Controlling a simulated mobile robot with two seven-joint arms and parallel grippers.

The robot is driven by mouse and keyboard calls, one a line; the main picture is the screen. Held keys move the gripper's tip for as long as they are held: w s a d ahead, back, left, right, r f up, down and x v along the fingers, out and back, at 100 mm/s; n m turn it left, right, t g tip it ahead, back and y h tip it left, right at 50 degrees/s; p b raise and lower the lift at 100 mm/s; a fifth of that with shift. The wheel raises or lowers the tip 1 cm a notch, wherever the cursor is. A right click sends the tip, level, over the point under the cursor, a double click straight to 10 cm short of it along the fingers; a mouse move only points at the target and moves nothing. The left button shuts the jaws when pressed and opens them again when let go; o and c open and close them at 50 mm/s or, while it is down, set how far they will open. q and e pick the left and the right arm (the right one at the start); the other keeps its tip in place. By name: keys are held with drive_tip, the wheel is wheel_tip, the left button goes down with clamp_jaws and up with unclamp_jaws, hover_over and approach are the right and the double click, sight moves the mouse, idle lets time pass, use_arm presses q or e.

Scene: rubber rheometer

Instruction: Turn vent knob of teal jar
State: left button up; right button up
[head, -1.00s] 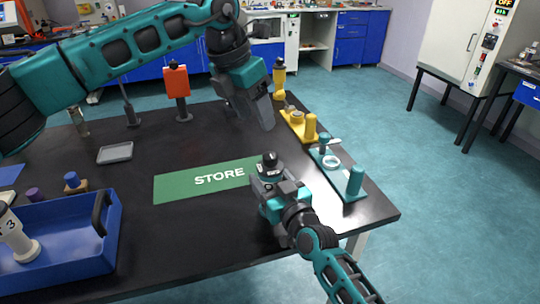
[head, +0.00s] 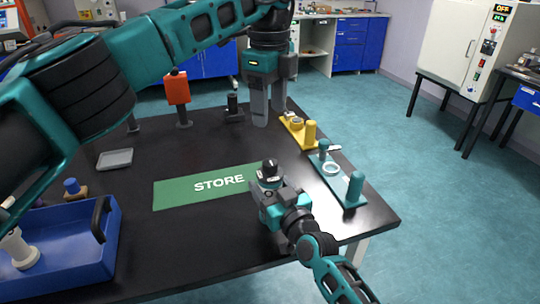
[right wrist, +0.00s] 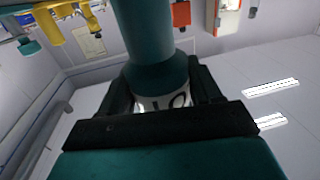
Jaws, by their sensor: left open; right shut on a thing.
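The teal jar (right wrist: 150,40) is held upright in my right gripper (right wrist: 165,100); in the right wrist view its teal body rises between the two fingers, with a white lettered band low down. In the head view, my right gripper (head: 271,190) holds the jar at the right edge of the green STORE mat. Only the jar's grey top and dark vent knob (head: 270,165) show clearly above the gripper. My left gripper (head: 269,116) is open, fingers pointing down, beyond and above the jar, not touching it.
A teal stand (head: 346,188) and a yellow stand (head: 296,129) line the table's right side. An orange-red panel on a post (head: 178,90) and a dark bottle (head: 234,108) stand at the back. A blue crate (head: 70,250) and a grey tray (head: 115,159) are left. The STORE mat (head: 172,193) is bare.

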sight(270, 161)
use_arm(q)
drive_tip(key=shift+n, duration=0.3)
wheel_tip(270, 161, down, 12)
drive_tip(key=shift+f, duration=0.1)
drive_tip(key=shift+c, duration=0.3)
drive_tip(key=c, duration=1)
